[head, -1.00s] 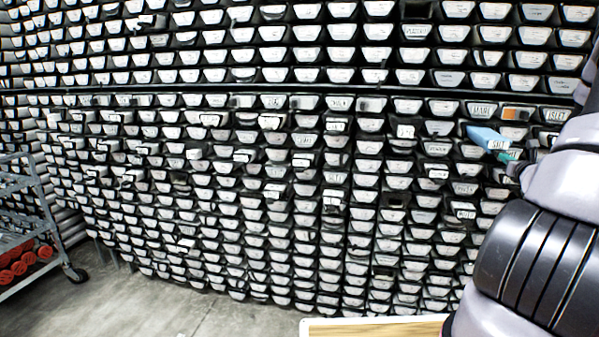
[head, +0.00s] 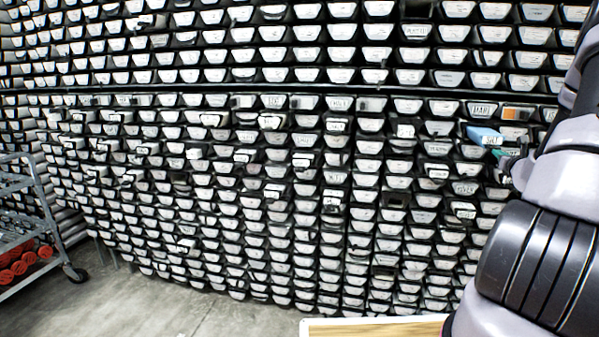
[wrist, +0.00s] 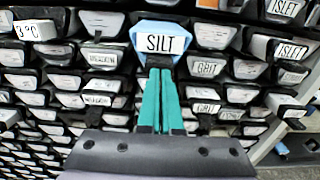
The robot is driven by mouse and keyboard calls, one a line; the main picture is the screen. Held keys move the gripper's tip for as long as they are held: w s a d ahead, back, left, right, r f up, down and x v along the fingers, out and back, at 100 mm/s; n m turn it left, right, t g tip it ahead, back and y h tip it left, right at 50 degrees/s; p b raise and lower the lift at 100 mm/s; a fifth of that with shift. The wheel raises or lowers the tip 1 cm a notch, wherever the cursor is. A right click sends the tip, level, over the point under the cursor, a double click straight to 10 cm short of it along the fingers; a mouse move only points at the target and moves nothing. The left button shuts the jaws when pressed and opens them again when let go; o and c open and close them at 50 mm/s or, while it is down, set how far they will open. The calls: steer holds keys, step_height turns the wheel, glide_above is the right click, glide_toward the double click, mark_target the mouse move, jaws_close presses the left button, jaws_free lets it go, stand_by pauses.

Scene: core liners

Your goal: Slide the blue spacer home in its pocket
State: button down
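The blue spacer (head: 484,133) has a white front label reading SILT. It sits in the rack wall at the right of the head view and sticks out slightly from its pocket. In the wrist view the spacer (wrist: 190,30) is at top centre, with its label facing me. My gripper (wrist: 159,72) has its two teal fingers together, with nothing seen between them. Their tips are at the lower edge of the spacer's front; whether they touch it is hard to tell. In the head view my gripper (head: 499,153) is just right of and below the spacer. The pocket's inside is hidden.
Rows of black pockets with white labelled fronts fill the wall; several fronts stick out. A GRIT front (wrist: 208,68) is close to the right of my fingers. An orange piece (head: 516,114) is above right of the spacer. A grey trolley (head: 38,205) stands far left.

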mark_target(491, 149)
steer(key=shift+x, duration=2.75)
steer(key=shift+w, duration=0.3)
steer(key=shift+s+a, duration=0.35)
steer(key=v, duration=0.3)
steer(key=shift+s+d, duration=0.1)
steer(key=shift+d, duration=0.05)
steer(key=shift+s+d, duration=0.1)
